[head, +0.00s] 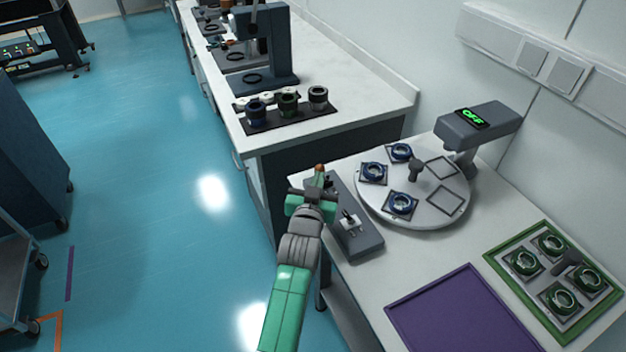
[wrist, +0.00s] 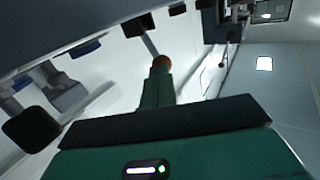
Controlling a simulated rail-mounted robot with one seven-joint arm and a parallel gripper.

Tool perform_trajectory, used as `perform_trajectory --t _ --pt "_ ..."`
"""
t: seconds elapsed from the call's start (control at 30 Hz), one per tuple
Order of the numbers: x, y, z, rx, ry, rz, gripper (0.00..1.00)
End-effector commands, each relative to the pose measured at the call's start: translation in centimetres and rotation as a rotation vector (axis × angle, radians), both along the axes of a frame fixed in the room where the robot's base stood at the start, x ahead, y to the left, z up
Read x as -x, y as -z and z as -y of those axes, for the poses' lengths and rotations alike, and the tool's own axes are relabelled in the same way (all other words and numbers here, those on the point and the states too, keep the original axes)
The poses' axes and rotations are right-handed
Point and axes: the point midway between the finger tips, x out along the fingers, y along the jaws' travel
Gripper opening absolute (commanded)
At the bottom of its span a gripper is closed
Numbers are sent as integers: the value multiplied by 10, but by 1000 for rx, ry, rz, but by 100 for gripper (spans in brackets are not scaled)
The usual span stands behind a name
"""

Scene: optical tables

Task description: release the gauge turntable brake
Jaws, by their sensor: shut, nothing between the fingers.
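The round light-grey gauge turntable (head: 437,207) stands on the near white table in the head view. It carries several dark square holders, three with blue rings, and a dark central knob (head: 415,171). A grey gauge head (head: 487,126) with a green "OFF" display stands behind it. A dark grey control box (head: 366,242) lies left of the turntable, with a small white-based lever (head: 349,221). My gripper (head: 319,169) is shut and empty at the box's far-left end; contact cannot be told. The wrist view shows its orange-tipped fingers (wrist: 161,64) near a pale rod (wrist: 149,40). Which part is the brake is unclear.
A green-framed tray (head: 507,278) with several ringed parts lies at right, beside a purple mat (head: 455,315). A far bench (head: 355,105) holds a dark rack (head: 290,122) of cylinders and a dark stand (head: 283,45). Blue floor is open at left.

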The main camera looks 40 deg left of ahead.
Motion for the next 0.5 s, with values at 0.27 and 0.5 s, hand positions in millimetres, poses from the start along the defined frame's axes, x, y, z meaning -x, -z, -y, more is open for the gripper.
perform_trajectory --t 0.27,0.5 --pt "-15 -16 7 -105 2 -230 0" --pt "-23 -17 3 -194 -13 -431 0"
